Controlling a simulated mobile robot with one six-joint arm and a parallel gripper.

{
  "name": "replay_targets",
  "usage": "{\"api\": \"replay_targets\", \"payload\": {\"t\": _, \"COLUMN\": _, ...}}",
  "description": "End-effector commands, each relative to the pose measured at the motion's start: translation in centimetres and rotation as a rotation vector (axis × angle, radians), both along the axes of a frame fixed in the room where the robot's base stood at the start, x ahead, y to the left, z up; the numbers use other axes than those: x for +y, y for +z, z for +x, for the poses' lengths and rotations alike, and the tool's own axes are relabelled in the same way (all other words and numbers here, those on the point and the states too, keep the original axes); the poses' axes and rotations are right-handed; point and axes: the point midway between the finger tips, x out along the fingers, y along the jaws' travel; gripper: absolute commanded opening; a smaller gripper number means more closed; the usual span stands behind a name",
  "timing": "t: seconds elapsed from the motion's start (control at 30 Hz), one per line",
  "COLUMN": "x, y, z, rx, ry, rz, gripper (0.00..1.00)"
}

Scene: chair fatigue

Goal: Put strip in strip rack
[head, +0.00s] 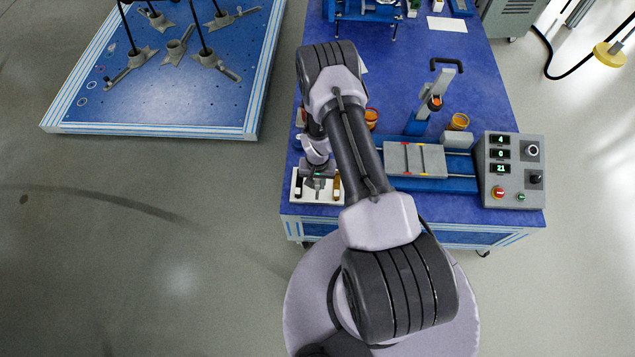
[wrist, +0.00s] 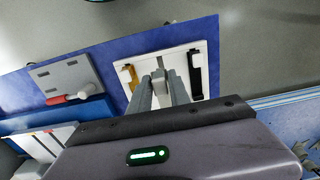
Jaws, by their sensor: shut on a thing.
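A white rack (head: 308,197) lies at the near left corner of the blue table; it also fills the upper middle of the wrist view (wrist: 146,65). A black piece (wrist: 197,72) sits at its right side and a yellow-brown piece (wrist: 130,75) at its left in the wrist view. My gripper (head: 317,182) is over the rack's middle. Its fingers (wrist: 162,84) are shut on a narrow grey strip (wrist: 159,88), mostly hidden between them. I cannot tell whether the strip touches the rack.
A blue fixture with a grey plate (head: 415,160) lies right of the rack. A grey control box (head: 513,170) with displays and buttons stands at the right table edge. Amber jars (head: 459,121) and an upright lever device (head: 432,100) stand behind. Another blue table (head: 170,95) is far left.

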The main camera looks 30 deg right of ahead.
Motion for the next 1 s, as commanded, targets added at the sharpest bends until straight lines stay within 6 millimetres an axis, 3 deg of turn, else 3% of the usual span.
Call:
{"api": "replay_targets", "payload": {"t": 0.2, "x": 0.0, "y": -3.3, "z": 0.0, "rx": 0.0, "ry": 0.0, "rz": 0.0, "gripper": 0.0}}
{"api": "replay_targets", "payload": {"t": 0.4, "x": 0.0, "y": -5.2, "z": 0.0, "rx": 0.0, "ry": 0.0, "rz": 0.0, "gripper": 0.0}}
{"api": "replay_targets", "payload": {"t": 1.0, "x": 0.0, "y": -5.2, "z": 0.0, "rx": 0.0, "ry": 0.0, "rz": 0.0, "gripper": 0.0}}
